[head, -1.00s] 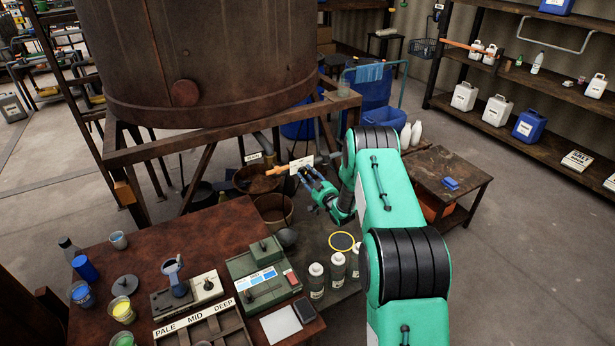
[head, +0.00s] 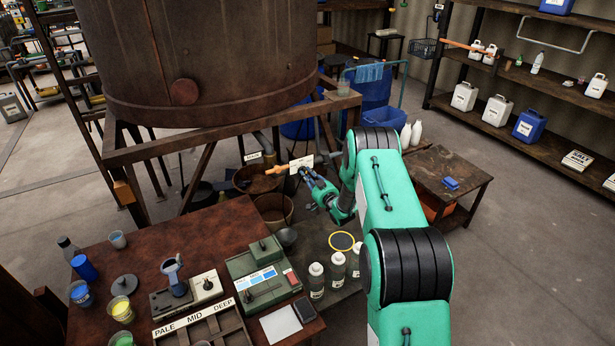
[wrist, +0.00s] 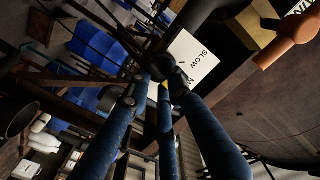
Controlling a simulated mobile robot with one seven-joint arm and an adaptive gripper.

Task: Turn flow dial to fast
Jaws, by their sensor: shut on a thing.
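The flow dial's black knob (wrist: 163,67) shows in the wrist view, in front of a white label plate (wrist: 193,60). The plate reads SLOW, and its other lettering is partly hidden by the knob and my fingers. My gripper (wrist: 155,88) has its blue fingers shut on the knob. In the head view the plate (head: 301,163) is a small pale card under the vat, and my gripper (head: 305,173) reaches it from the right. The knob is too small to make out there, and I cannot tell which mark it points to.
An orange handle (head: 277,170) sticks out just left of the plate, and shows close by in the wrist view (wrist: 290,40). The big rusty vat (head: 205,60) stands above on its frame. Buckets (head: 273,210) stand below. A bench (head: 215,235) with jars is in front.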

